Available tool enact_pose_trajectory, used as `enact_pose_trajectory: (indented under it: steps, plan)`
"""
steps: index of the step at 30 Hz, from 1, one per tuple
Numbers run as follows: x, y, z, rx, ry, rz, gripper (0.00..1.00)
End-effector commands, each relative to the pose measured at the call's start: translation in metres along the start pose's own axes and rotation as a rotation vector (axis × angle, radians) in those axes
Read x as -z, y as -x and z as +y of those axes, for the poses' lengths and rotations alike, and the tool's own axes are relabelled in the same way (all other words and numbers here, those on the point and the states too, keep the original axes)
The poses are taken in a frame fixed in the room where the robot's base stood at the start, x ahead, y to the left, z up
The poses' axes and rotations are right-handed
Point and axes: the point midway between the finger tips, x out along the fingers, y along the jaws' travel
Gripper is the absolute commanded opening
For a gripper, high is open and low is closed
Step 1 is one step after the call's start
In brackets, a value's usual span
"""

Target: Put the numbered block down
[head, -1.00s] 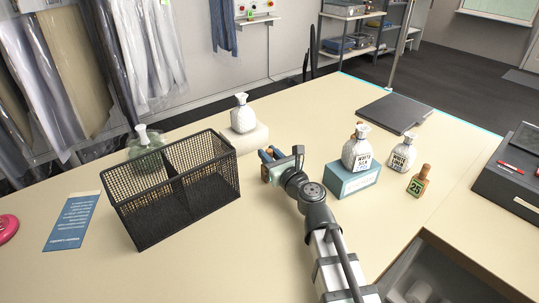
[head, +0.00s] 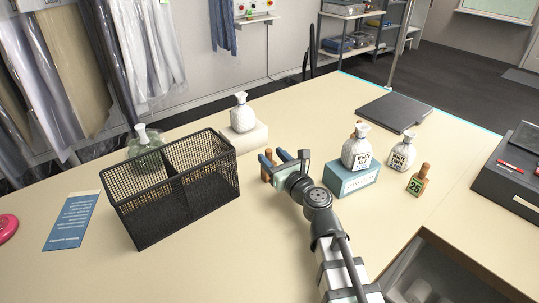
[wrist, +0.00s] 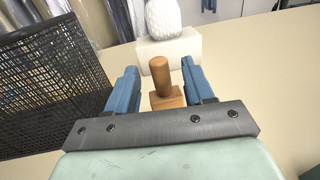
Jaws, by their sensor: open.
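A wooden block with a round peg handle (wrist: 163,82) stands upright between the two blue fingers of my gripper (wrist: 160,85) in the wrist view. The fingers are open, with a gap on each side of the handle. No number shows on this block from here. In the head view my gripper (head: 275,159) is low over the table, just right of the mesh basket, and the block (head: 266,172) is mostly hidden by the fingers. A similar wooden block with a green face marked 25 (head: 417,182) stands at the right.
A black two-part mesh basket (head: 143,220) stands left of my gripper. A white bottle (head: 242,115) stands on a cream stand (head: 250,141) behind. At right, one bottle (head: 356,150) is on a blue box (head: 349,185), another (head: 402,156) beside it.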

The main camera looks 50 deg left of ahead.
Motion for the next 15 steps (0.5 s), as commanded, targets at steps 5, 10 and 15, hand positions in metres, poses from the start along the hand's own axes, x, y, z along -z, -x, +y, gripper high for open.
enact_pose_trajectory:
  steps: [5,10,15]
  plan:
    - [0.0,0.032,0.001,0.001,0.0,0.0,0.52]
    - [0.0,0.049,0.001,0.0,0.0,0.0,0.5]
    - [0.0,0.051,0.0,0.0,0.0,0.0,0.5]
